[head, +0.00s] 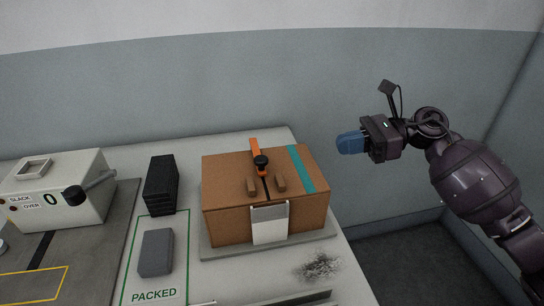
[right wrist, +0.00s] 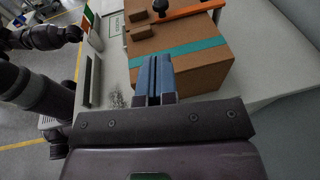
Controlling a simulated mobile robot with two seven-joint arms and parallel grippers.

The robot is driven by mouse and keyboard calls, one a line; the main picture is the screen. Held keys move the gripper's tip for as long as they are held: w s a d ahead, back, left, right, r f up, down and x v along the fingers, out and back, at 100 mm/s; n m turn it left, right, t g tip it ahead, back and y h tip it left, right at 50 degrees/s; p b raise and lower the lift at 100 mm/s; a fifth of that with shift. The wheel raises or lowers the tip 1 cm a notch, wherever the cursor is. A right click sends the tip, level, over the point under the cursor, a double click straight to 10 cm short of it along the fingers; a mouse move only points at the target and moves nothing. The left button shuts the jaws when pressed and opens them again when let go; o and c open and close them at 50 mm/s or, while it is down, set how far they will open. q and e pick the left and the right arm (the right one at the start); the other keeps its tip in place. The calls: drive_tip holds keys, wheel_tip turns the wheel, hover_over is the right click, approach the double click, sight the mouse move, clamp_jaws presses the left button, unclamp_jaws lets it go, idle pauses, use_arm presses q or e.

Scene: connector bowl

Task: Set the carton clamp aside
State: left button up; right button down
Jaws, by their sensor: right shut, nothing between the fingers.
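The carton clamp (head: 254,147) is an orange bar with a black knob, lying on top of the brown cardboard carton (head: 222,215). In the right wrist view the orange clamp bar (right wrist: 190,11) shows at the top edge, partly cut off. The carton (right wrist: 205,70) fills the middle there, with a teal stripe. My right gripper (head: 342,143) is in the air to the right of the carton, apart from it and the clamp. Its blue fingers (right wrist: 155,78) are together with nothing between them. My left gripper does not show in the head view.
The carton stands on a grey plate (head: 222,252) near the table's right edge. A dark stack (head: 161,184) and a grey block (head: 156,252) lie left of it, by the PACKED outline. A white box with a lever (head: 62,195) stands far left. A scribbled dark patch (head: 318,266) lies front right.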

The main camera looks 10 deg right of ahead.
drive_tip(key=p, duration=0.1)
approach(265, 163)
drive_tip(key=x, duration=0.2)
drive_tip(key=w+x, duration=0.1)
drive_tip(key=x, duration=0.2)
drive_tip(key=shift+a, duration=0.2)
drive_tip(key=shift+w+a+f, duration=0.15)
drive_tip(key=shift+a, duration=0.5)
drive_tip(key=shift+s+a, duration=0.15)
drive_tip(key=shift+a, duration=0.7)
drive_tip(key=shift+s+a, duration=0.15)
drive_tip(key=shift+a, duration=0.65)
drive_tip(key=shift+d, duration=0.15)
